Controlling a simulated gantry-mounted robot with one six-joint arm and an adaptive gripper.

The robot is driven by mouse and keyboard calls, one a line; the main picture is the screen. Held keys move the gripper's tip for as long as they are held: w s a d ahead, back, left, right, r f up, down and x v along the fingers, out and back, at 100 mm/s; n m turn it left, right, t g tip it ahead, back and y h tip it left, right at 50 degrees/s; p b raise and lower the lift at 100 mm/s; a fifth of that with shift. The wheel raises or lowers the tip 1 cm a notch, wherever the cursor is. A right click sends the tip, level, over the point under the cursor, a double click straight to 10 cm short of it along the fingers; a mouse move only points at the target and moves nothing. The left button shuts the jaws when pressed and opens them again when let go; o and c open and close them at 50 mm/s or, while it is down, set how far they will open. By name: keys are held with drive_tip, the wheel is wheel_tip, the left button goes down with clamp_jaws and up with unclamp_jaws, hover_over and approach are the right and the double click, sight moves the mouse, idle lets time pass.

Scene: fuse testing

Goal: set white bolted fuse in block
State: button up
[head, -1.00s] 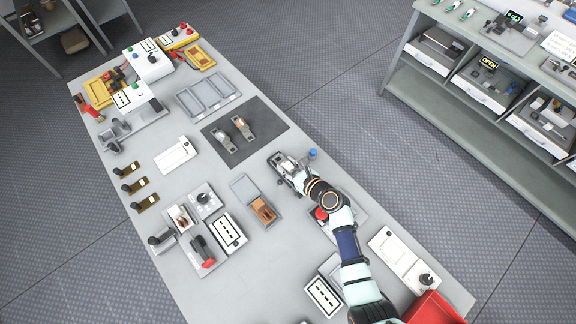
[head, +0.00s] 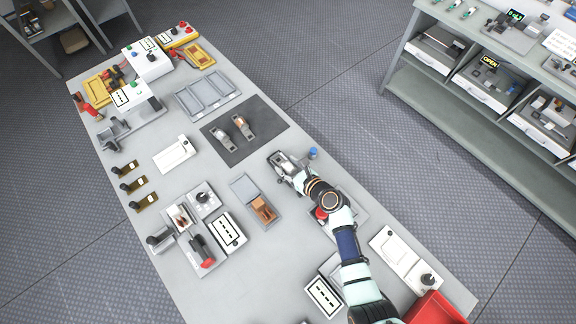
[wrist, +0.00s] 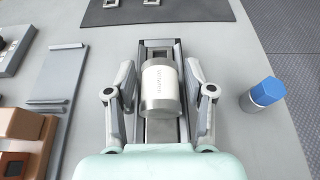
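A cylinder with a white band and grey ends, which looks like the white bolted fuse (wrist: 160,88), lies lengthwise in a grey block with dark rails (wrist: 158,48) in the wrist view. My gripper (wrist: 160,74) is open around it, one finger on each side, with a visible gap between each finger and the cylinder. The near end of the block is hidden by my gripper's body. In the head view my gripper (head: 296,177) is at the near side of the block (head: 281,160), and the fuse is too small to make out clearly.
A blue-capped bottle (wrist: 267,91) stands close to the right of my gripper. A dark mat (head: 263,119) with two metal holders lies beyond the block. The table's right edge is near.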

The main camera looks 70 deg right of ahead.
drive_tip(key=shift+o, duration=0.3)
drive_tip(key=shift+s+a, duration=0.15)
drive_tip(key=shift+s, duration=0.2)
drive_tip(key=v, duration=1.1)
drive_tip(key=shift+s+a+r, duration=0.1)
drive_tip(key=shift+s, duration=0.05)
